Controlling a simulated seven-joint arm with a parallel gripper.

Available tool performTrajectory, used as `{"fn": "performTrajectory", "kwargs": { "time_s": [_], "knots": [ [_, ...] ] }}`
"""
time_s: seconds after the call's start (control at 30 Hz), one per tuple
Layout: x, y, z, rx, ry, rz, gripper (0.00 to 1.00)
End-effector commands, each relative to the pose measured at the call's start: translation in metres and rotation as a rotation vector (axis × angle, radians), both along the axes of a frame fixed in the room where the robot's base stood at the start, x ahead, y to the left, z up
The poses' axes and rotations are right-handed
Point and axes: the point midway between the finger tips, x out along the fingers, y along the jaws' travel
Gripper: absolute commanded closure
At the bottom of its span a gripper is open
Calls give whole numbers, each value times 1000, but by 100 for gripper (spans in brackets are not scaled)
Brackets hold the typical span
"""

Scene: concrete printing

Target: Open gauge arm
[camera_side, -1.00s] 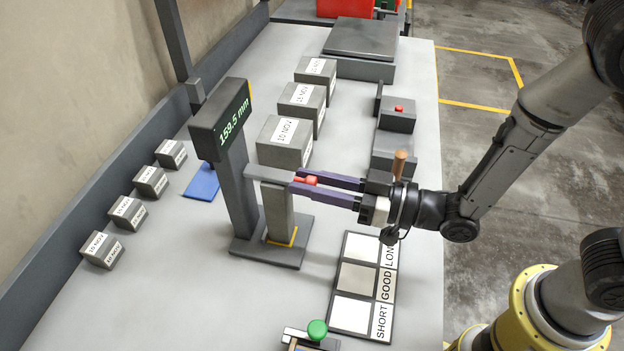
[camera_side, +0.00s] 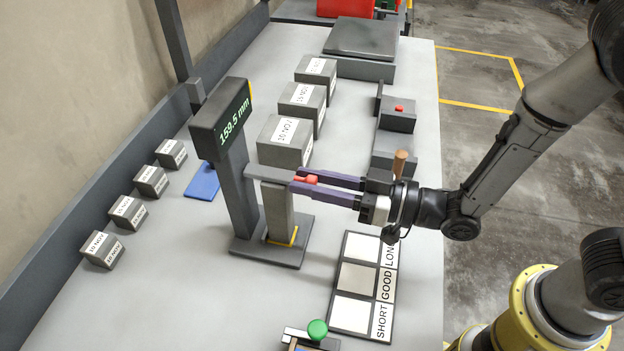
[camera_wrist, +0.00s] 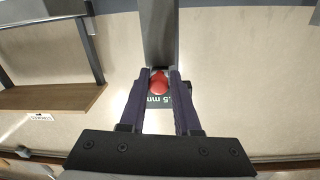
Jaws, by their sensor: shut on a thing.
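The gauge stands on a dark base plate (camera_side: 284,251) with a display (camera_side: 226,116) that reads 159.5 mm. Its grey gauge arm (camera_side: 269,175) reaches out over a concrete block (camera_side: 278,215) that stands upright on the base. A red knob (camera_side: 306,180) sits at the arm's end; it also shows in the wrist view (camera_wrist: 159,83). My gripper (camera_side: 312,184) comes in from the right, with its purple fingers on both sides of the red knob and shut on it. In the wrist view, the fingers (camera_wrist: 160,86) flank the knob, with the dark arm beyond.
A tray marked SHORT, GOOD, LONG (camera_side: 362,283) lies in front of my gripper. Several labelled blocks (camera_side: 285,140) stand behind the gauge, and several small ones (camera_side: 127,212) at the left. A green knob (camera_side: 317,329) is at the front. A blue pad (camera_side: 202,183) lies left of the gauge.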

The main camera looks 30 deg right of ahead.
Motion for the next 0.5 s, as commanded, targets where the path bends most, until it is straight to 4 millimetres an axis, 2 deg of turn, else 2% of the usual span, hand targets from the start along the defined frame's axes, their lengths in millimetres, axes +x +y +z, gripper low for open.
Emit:
{"fn": "performTrajectory", "kwargs": {
  "time_s": [0.03,0.5],
  "knots": [
    [2,-4,0,-6,9,-16,100],
    [4,-2,28,-157,162,-16,100]
  ]
}}
